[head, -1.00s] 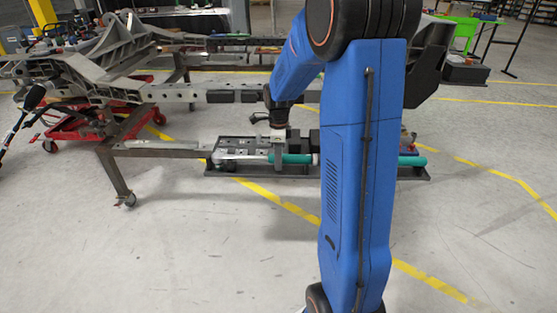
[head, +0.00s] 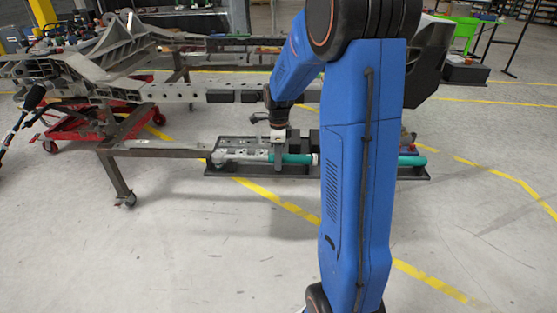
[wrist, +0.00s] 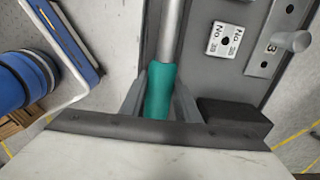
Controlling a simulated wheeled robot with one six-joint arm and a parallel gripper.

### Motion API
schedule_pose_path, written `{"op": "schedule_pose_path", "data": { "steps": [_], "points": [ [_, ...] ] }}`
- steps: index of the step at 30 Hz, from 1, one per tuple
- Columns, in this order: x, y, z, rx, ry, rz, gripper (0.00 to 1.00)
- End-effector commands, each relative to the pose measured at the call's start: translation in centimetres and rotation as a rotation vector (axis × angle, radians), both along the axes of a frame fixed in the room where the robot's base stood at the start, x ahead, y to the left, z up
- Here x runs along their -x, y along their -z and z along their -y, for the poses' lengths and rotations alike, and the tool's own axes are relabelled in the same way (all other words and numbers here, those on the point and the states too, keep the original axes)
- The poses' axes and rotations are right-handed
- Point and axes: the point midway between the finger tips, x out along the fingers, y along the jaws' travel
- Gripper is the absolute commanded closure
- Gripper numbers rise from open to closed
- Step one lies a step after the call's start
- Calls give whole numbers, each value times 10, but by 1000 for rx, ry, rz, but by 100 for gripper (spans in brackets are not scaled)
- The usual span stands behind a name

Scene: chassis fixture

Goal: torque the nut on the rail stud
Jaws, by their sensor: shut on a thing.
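A torque wrench with a teal grip (head: 290,158) and a silver shaft (head: 240,155) lies along the dark tray (head: 330,175) near the floor. My gripper (head: 279,162) points down at the teal grip. In the wrist view, my gripper (wrist: 158,108) has one finger on each side of the teal grip (wrist: 160,85) and is shut on it. The silver shaft (wrist: 171,30) runs away from the fingers. The chassis rail (head: 180,93) stands behind the tray. The stud and nut cannot be made out.
A second teal-gripped tool (head: 411,161) lies at the tray's right end. A plate marked "No. 38" (wrist: 226,40) and a grey peg (wrist: 292,41) sit beside the shaft. A red lift cart (head: 80,125) stands at left.

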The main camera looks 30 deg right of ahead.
Motion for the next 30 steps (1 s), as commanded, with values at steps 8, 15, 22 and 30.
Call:
{"op": "schedule_pose_path", "data": {
  "steps": [8, 15, 22, 30],
  "points": [
    [-1, -2, 0, 1, 0, 3, 100],
    [-1, -14, 0, 1, 0, 4, 100],
    [-1, -26, 0, 1, 0, 4, 100],
    [-1, -41, 0, 1, 0, 4, 100]
  ]
}}
